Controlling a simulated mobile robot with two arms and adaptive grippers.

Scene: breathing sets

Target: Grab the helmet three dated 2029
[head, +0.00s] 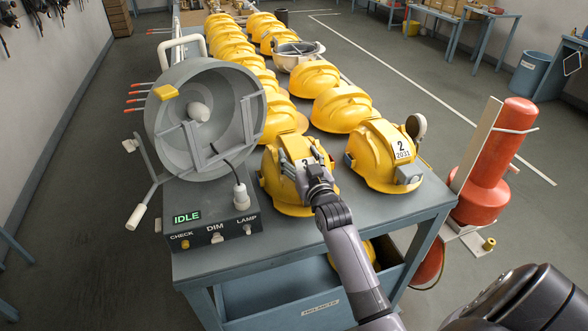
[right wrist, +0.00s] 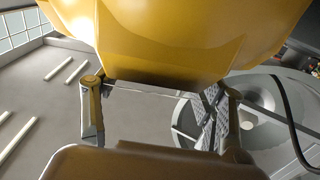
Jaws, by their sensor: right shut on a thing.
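The yellow helmet three (head: 272,180) sits at the near end of the table, with a "3" on its front label. The gripper covers the rest of the label, so its date cannot be read. My right gripper (head: 304,165) is shut on this helmet at its front. In the right wrist view the yellow shell (right wrist: 180,40) fills the top, with a finger on either side below it. A second yellow helmet (head: 375,155), labelled "2 2031", sits just to the right. My left gripper is not in view.
A grey drum-shaped device (head: 215,175) with an "IDLE" display stands left of the helmet. More yellow helmets (head: 342,108) stand in two rows behind. A red cylinder (head: 490,180) stands right of the table (head: 300,250). Below the tabletop is a bin holding another yellow helmet.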

